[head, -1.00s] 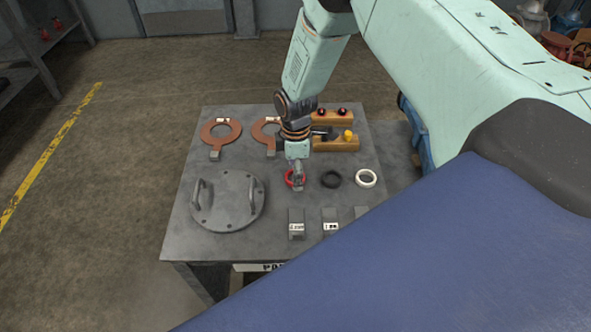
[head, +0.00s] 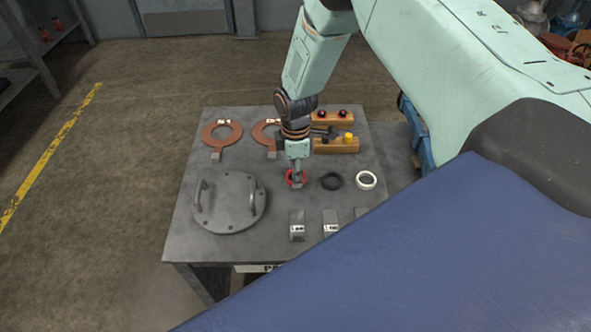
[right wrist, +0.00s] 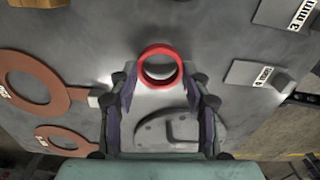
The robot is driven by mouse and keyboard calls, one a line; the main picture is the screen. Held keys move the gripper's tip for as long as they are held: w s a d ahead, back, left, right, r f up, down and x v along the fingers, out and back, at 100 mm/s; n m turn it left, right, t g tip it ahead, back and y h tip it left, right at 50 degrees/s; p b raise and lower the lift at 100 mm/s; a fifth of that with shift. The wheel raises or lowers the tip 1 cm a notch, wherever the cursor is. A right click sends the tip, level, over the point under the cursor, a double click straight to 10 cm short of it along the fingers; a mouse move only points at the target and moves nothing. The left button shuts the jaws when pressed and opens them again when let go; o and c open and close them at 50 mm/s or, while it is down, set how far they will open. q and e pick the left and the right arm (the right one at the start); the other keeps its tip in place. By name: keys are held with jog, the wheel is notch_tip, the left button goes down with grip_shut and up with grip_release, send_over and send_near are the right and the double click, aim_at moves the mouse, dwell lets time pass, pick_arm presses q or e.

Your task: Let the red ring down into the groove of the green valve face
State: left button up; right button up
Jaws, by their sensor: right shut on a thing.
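The red ring (head: 289,178) is at my right gripper (head: 297,182), above the front middle of the grey table. In the right wrist view the red ring (right wrist: 143,66) stands out between the fingertips of the right gripper (right wrist: 163,84), which is shut on it. I cannot tell its exact height above the table. I see no green valve face in either view. My left gripper is not in view.
On the grey table (head: 210,247) lie a black ring (head: 323,181), a white ring (head: 358,180), a round grey cover (head: 230,218) with two handles, copper paddles (head: 208,134), wooden blocks (head: 345,148) and labelled grey blocks (head: 297,216). My blue body hides the lower right.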

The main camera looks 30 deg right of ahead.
jog(key=shift+r+p, duration=1.5)
jog(key=shift+r, duration=0.65)
jog(key=shift+f, duration=0.1)
